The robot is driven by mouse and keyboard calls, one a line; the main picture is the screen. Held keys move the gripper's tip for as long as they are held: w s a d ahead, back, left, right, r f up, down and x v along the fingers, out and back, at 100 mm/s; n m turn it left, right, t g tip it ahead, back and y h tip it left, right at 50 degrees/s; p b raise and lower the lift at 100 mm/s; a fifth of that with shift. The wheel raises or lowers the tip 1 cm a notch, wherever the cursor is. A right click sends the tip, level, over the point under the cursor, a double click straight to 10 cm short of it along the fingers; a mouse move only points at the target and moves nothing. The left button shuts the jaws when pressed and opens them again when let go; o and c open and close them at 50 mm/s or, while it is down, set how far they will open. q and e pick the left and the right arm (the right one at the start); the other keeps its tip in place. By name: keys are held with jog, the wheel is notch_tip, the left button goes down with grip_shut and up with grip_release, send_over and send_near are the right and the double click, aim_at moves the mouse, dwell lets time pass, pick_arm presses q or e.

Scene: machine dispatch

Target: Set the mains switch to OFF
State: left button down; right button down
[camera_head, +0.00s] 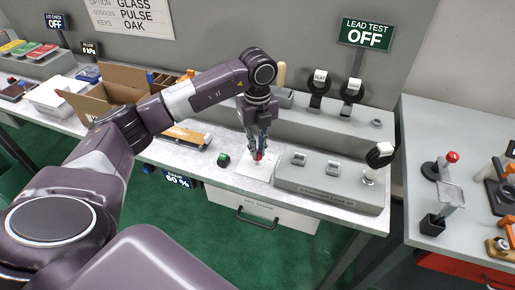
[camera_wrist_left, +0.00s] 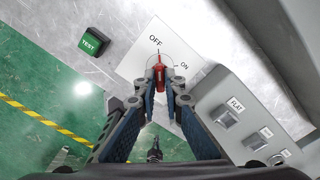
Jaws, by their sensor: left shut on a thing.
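The mains switch is a red knob (camera_wrist_left: 159,74) on a white plate (camera_wrist_left: 140,60) marked OFF and ON. In the left wrist view the knob stands nearly upright, its far end pointing roughly toward OFF; its exact setting is hard to read. In the head view the red knob (camera_head: 259,156) is mostly covered by my left gripper (camera_head: 258,153). The left gripper comes down from above, and its fingertips (camera_wrist_left: 160,92) are shut on the knob from both sides. My right gripper is in neither view.
A green TEST button (camera_wrist_left: 93,42) sits left of the plate. A grey block (camera_head: 330,187) with several small levers stands right of it. A sign (camera_head: 365,34) reads LEAD TEST OFF.

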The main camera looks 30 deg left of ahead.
pick_arm(q)
jog(key=shift+w+r+n, duration=0.1)
jog(key=shift+n, duration=0.3)
jog(key=c, duration=2)
grip_release()
jog(key=shift+c, duration=0.2)
notch_tip(320, 180, up, 12)
